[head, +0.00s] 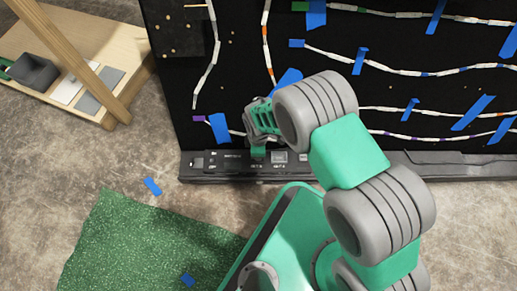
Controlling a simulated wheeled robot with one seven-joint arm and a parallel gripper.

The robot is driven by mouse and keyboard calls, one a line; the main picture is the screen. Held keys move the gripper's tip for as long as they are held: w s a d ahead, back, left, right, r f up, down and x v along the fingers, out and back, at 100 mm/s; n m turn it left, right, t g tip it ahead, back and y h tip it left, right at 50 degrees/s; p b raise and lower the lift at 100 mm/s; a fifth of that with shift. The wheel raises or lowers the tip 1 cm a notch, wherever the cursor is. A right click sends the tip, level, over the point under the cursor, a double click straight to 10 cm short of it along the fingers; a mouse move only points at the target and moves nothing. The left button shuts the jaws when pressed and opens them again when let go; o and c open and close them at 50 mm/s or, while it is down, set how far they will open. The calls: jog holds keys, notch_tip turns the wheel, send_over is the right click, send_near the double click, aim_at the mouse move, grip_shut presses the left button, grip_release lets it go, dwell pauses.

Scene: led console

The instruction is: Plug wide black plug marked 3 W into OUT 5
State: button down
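My gripper (258,151) is at the low console (228,166) along the bottom of the black board, pointing down at its top face. The fingertips are small and partly hidden by my own wrist, so I cannot tell whether they are open or shut, or whether they hold a plug. The wide black plug marked 3 W cannot be made out. Pale labels and dark sockets show on the console, but their lettering is too small to read, so OUT 5 cannot be picked out.
The black board (230,75) carries white LED strips (430,70) fixed with blue tape (359,60). A purple connector (199,118) ends one strip. A wooden bench (95,50) stands at left. A green mat (140,245) lies on the concrete floor. Floor left of the console is mostly clear.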

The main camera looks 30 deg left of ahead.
jog(key=shift+f+b, duration=0.65)
jog(key=shift+f, duration=0.15)
dwell(1.1)
jog(key=c, duration=1.1)
grip_release()
jog(key=o, duration=0.5)
jog(key=shift+r, duration=0.1)
jog(key=shift+r+p, duration=2.7)
jog(key=shift+r, duration=0.7)
